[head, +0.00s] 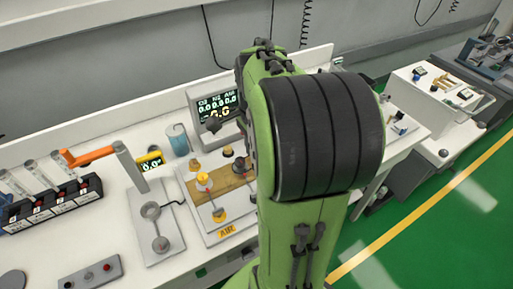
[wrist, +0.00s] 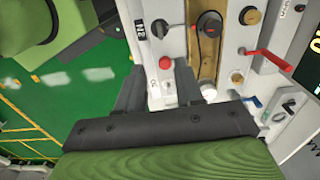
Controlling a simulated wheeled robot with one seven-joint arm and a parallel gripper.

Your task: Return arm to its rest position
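My green arm (head: 300,225) with its black ribbed joint fills the middle of the head view, raised in front of the white bench. It hides part of the bench behind it. My gripper is not seen in the head view. In the wrist view my gripper (wrist: 159,78) shows two dark fingers spread apart, with nothing held between them. The fingers point toward a white panel with a red knob (wrist: 165,62) and a brown strip (wrist: 207,55). I cannot tell the exact gap to the panel.
The white bench holds a display (head: 218,107), a blue canister (head: 178,139), an orange handle (head: 88,156) and a black tube rack (head: 50,208). The wrist view shows a red lever (wrist: 272,55) at right. Another cart (head: 440,95) stands right. Green floor (head: 440,240) is open at lower right.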

